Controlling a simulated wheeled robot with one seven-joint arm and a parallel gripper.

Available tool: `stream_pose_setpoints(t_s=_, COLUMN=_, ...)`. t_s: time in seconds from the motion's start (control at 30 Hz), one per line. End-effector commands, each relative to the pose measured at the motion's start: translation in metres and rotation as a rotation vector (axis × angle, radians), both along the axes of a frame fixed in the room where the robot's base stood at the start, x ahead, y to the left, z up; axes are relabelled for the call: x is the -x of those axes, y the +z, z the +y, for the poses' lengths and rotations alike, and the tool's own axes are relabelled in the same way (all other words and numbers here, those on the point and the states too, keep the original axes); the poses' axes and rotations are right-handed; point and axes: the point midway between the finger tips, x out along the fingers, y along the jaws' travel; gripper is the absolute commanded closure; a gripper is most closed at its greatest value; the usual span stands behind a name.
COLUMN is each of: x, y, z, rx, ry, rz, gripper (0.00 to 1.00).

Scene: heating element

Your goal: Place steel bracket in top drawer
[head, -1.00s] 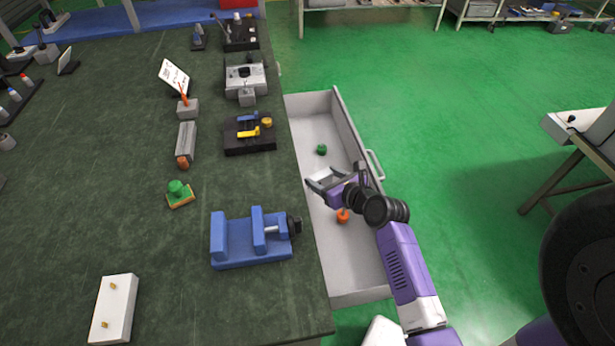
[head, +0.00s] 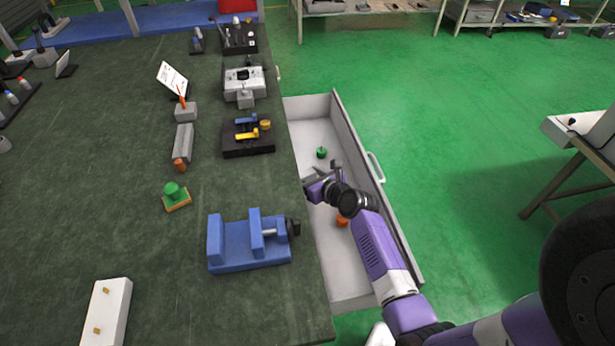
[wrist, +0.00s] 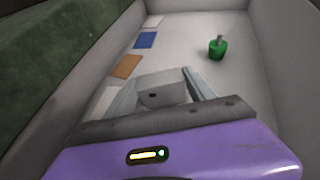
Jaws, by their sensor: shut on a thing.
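The open drawer (head: 352,284) is light grey and sticks out from the right side of the bench. My gripper (head: 321,176) is over it, near the bench edge. In the wrist view, my gripper (wrist: 165,84) is shut on a grey block-like piece with a small dark hole, the steel bracket (wrist: 162,93), with the drawer floor behind it. The bracket is hard to make out in the head view. I cannot tell whether it touches the drawer floor.
A green knobbed piece (head: 321,152) and an orange piece (head: 342,221) lie in the drawer. Coloured patches, one blue (wrist: 145,40), line its left side. A blue vise (head: 250,246) stands on the bench nearby. The drawer's far end has bare floor.

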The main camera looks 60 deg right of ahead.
Motion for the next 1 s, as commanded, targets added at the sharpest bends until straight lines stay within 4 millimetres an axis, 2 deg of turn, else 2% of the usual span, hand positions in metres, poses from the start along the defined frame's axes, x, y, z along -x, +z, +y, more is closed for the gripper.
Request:
stream_pose_setpoints(t_s=0.3, x=-0.001, y=0.0, z=-0.001, rx=0.003, ry=0.0, rz=-0.003, gripper=0.9)
stream_pose_setpoints(t_s=0.33, x=0.0, y=-0.001, z=-0.001, rx=0.003, ry=0.0, rz=-0.001, gripper=0.35)
stream_pose_setpoints(t_s=0.43, x=0.0, y=-0.001, z=-0.001, rx=0.003, ry=0.0, rz=-0.001, gripper=0.15)
stream_pose_setpoints(t_s=0.8, x=0.0, y=0.003, z=-0.001, rx=0.003, ry=0.0, rz=-0.002, gripper=0.15)
stream_pose_setpoints(t_s=1.0, x=0.021, y=0.014, z=0.01, rx=0.003, ry=0.0, rz=-0.001, gripper=0.15)
